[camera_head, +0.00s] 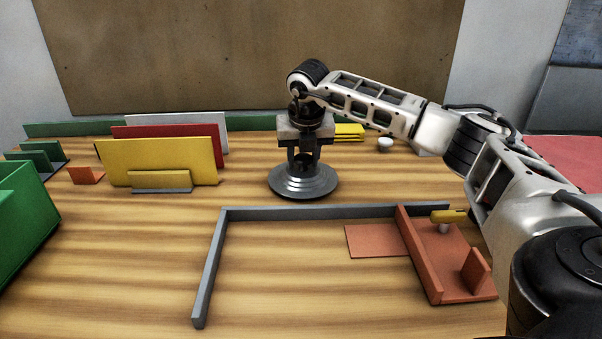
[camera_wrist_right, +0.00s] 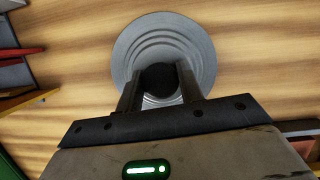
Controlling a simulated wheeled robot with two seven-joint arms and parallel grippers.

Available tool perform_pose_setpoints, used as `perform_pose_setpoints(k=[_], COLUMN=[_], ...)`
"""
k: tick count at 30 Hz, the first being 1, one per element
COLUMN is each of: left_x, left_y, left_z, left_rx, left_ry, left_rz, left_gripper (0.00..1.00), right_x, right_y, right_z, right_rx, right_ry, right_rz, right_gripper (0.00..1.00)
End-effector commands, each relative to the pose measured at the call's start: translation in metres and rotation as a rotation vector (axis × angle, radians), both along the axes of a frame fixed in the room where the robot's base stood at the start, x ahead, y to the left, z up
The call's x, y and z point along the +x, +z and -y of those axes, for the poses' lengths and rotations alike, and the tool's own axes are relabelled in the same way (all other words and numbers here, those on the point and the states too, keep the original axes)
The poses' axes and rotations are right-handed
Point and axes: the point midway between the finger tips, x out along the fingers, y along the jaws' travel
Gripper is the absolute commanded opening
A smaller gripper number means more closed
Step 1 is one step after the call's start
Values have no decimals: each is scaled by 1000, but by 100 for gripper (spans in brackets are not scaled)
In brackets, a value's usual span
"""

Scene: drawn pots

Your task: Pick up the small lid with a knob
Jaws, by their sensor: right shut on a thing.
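The small lid (camera_head: 304,182) is a round, dark grey disc with stepped rings, in the middle of the table in the head view. It also shows in the right wrist view (camera_wrist_right: 142,48), with a dark round knob (camera_wrist_right: 159,78) at its centre. My right gripper (camera_head: 303,163) points straight down over the lid, and its two fingers are shut on the knob. In the right wrist view a finger (camera_wrist_right: 160,88) stands on each side of the knob. The lid looks level; whether it touches the table I cannot tell. My left gripper is out of view.
Yellow, red and white upright panels (camera_head: 165,160) stand to the left of the lid. A grey L-shaped rail (camera_head: 300,212) and a red-orange holder (camera_head: 440,265) lie in front. A green box (camera_head: 22,215) is at the left edge. A small white knob-like object (camera_head: 385,145) stands behind right.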

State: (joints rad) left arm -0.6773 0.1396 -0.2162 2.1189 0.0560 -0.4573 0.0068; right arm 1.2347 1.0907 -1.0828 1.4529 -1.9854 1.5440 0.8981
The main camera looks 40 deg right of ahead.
Motion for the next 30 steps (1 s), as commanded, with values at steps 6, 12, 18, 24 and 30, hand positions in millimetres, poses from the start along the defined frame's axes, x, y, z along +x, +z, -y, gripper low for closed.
perform_pose_setpoints(k=[6,12,18,24,30], left_x=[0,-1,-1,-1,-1], left_y=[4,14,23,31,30], left_z=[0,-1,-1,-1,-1], left_rx=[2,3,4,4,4], left_ry=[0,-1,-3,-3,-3], left_rz=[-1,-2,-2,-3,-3], left_gripper=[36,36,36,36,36], right_x=[-3,-2,-2,-1,-1], right_y=[-1,13,27,38,38], right_z=[0,0,0,0,0], right_rx=[0,0,0,0,0], right_ry=[-1,-1,-1,-1,-1], right_rz=[-18,-14,-9,-9,-7], right_gripper=[12,12,12,12,12])
